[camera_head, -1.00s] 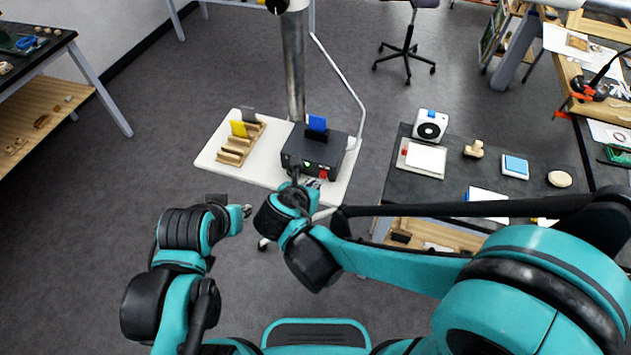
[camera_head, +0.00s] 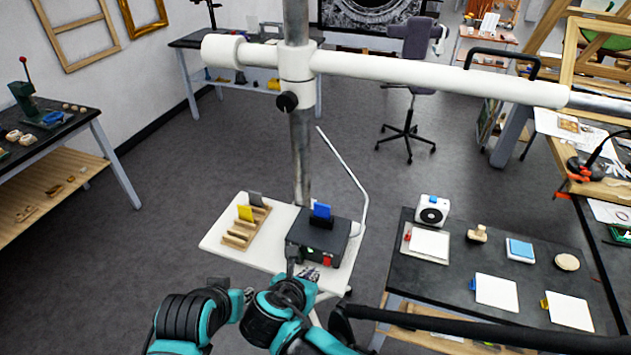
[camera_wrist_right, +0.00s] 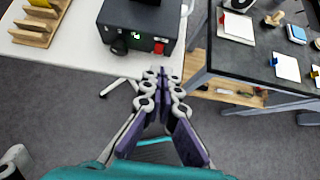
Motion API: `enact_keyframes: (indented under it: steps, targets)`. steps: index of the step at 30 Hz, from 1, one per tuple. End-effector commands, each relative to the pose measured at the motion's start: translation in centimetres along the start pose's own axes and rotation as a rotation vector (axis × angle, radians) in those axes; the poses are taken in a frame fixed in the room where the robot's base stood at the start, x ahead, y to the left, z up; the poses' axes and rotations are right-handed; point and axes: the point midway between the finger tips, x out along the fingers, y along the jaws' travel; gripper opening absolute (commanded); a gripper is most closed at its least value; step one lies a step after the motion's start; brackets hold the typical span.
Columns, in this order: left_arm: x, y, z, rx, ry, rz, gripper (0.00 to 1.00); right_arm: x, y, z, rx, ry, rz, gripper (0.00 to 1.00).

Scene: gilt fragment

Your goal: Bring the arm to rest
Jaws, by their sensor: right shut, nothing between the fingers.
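My right gripper (camera_head: 308,273) is at the front edge of the small white table, in front of the black box. In the right wrist view its fingers (camera_wrist_right: 162,74) are together and empty, pointing toward the box and apart from it. My left gripper (camera_head: 246,294) is at the lower left, in front of the table; it is small and I cannot tell its jaws.
The white table (camera_head: 214,240) also holds a wooden rack (camera_head: 240,236) with a yellow and a grey card. A metal post (camera_head: 301,165) with a white crossbar (camera_head: 430,75) rises behind. A dark workbench (camera_head: 450,278) with several items stands at right. Floor at left is clear.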

Motion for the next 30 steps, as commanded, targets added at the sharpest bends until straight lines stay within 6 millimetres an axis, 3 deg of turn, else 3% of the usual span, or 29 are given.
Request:
enact_keyframes:
  steps: [5, 8, 11, 15, 21, 25, 30]
  targets:
    - [0.2, 0.0, 0.1, 0.0, 0.0, 0.0, 0.27, 0.4, -0.9, 0.1, 0.068, 0.017, -0.006, 0.0]
    - [0.8, 0.0, 0.5, 0.0, 0.0, 0.0, 0.27, 1.5, -3.4, 0.2, 0.294, 0.069, -0.026, 0.0]
    - [1.6, 0.0, 1.2, 0.0, 0.0, 0.0, 0.27, 2.8, -7.5, 0.0, 0.692, 0.143, -0.066, 0.0]
    - [2.9, 0.0, 2.1, 0.0, 0.0, 0.0, 0.27, 3.7, -13.3, -1.0, 1.39, 0.235, -0.151, 0.0]
    - [4.3, 0.0, 3.1, 0.0, 0.0, 0.0, 0.27, 3.5, -18.8, -2.4, 2.3, 0.294, -0.265, 0.0]
    - [4.8, 0.0, 3.4, 0.0, 0.0, 0.0, 0.27, 3.2, -20.5, -2.9, 2.677, 0.306, -0.306, 0.0]
    - [4.9, 0.0, 3.5, 0.0, 0.0, 0.0, 0.27, 2.9, -21.2, -2.9, 2.868, 0.314, -0.326, 0.0]
